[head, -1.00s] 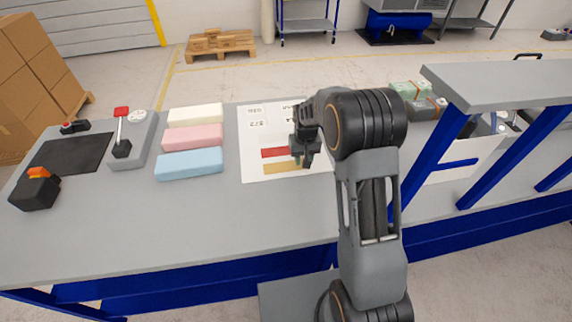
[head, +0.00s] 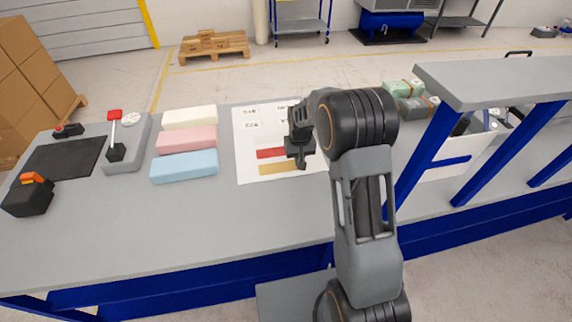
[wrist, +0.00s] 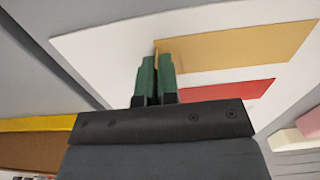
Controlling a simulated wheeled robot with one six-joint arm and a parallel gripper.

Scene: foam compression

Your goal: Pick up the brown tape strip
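The brown tape strip (head: 278,167) is a flat tan band on a white sheet (head: 250,178), below a red strip (head: 270,154). It also shows in the wrist view (wrist: 240,46), with the red strip (wrist: 225,95) beside it. My gripper (head: 302,160) is at the right end of the brown strip in the head view. In the wrist view its green fingers (wrist: 156,76) are close together, with a thin brown edge of the strip's end between their tips. The rest of the strip appears to lie flat on the sheet. My gripper hides the strips' right ends in the head view.
White, pink and blue foam blocks (head: 187,139) lie left of the sheet. A grey lever device (head: 127,145) and a black mat (head: 65,157) are farther left. A raised grey shelf (head: 500,80) on blue posts stands right. The front table area is clear.

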